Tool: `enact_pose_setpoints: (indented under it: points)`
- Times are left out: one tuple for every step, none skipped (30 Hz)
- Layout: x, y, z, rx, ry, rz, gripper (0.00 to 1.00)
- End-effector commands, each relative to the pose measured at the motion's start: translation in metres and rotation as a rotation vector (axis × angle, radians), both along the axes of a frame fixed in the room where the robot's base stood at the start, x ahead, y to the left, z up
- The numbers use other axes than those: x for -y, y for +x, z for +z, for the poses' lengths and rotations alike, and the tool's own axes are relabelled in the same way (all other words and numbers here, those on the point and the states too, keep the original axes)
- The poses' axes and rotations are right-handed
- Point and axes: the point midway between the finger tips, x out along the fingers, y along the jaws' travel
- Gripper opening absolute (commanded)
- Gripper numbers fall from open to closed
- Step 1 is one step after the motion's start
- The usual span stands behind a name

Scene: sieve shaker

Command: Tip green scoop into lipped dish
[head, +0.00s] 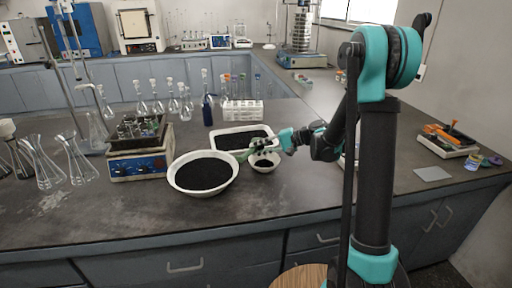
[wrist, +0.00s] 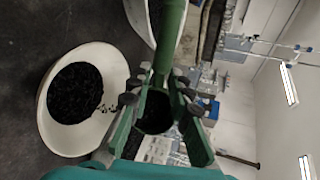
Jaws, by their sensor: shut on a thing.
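My gripper (head: 262,145) is shut on the green scoop (head: 246,153), just above the small white dish (head: 276,166). In the wrist view, the green scoop (wrist: 170,38) runs up the picture from between the fingers of my gripper (wrist: 160,95). What is in the scoop cannot be made out. The dish (wrist: 112,70) lies below and beside the gripper, apart from it. Black granules (wrist: 76,93) lie in the dish, with a few loose grains on its inner wall. The scoop and gripper partly cover the dish in the head view.
A large white bowl (head: 232,178) of black granules stands left of the dish. A white tray (head: 218,131) of black material is behind. A blue-and-white device (head: 138,165) and glass flasks (head: 78,160) stand to the left. The bench front (head: 300,205) is clear.

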Motion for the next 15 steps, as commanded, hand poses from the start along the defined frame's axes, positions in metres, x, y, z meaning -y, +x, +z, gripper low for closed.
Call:
enact_pose_setpoints:
  points:
    - [0.0022,0.0,-0.0034,0.021,0.042,-0.002,0.0]
    - [0.0031,-0.0005,-0.0041,0.035,0.067,-0.002,0.0]
    - [0.0037,-0.0009,-0.0056,0.053,0.101,-0.001,0.0]
    - [0.0046,-0.0011,-0.0066,0.068,0.128,-0.001,0.0]
    - [0.0059,-0.0021,-0.0072,0.082,0.153,-0.003,0.0]
    - [0.0062,-0.0022,-0.008,0.1,0.186,0.0,0.0]
    - [0.0069,-0.0027,-0.0084,0.113,0.211,-0.001,0.0]
    - [0.0078,-0.0034,-0.0091,0.126,0.234,0.0,0.0]
    - [0.0081,-0.0039,-0.0095,0.141,0.265,0.001,0.0]
    - [0.0087,-0.0041,-0.0102,0.155,0.287,0.001,0.0]
    - [0.0095,-0.0047,-0.0103,0.166,0.308,0.001,0.0]
    - [0.0104,-0.0052,-0.0108,0.182,0.336,0.001,0.0]
    - [0.0107,-0.0055,-0.0108,0.192,0.356,0.002,0.0]
    - [0.0111,-0.0056,-0.0114,0.201,0.373,0.002,0.0]
    - [0.0119,-0.0062,-0.0113,0.214,0.396,0.002,0.0]
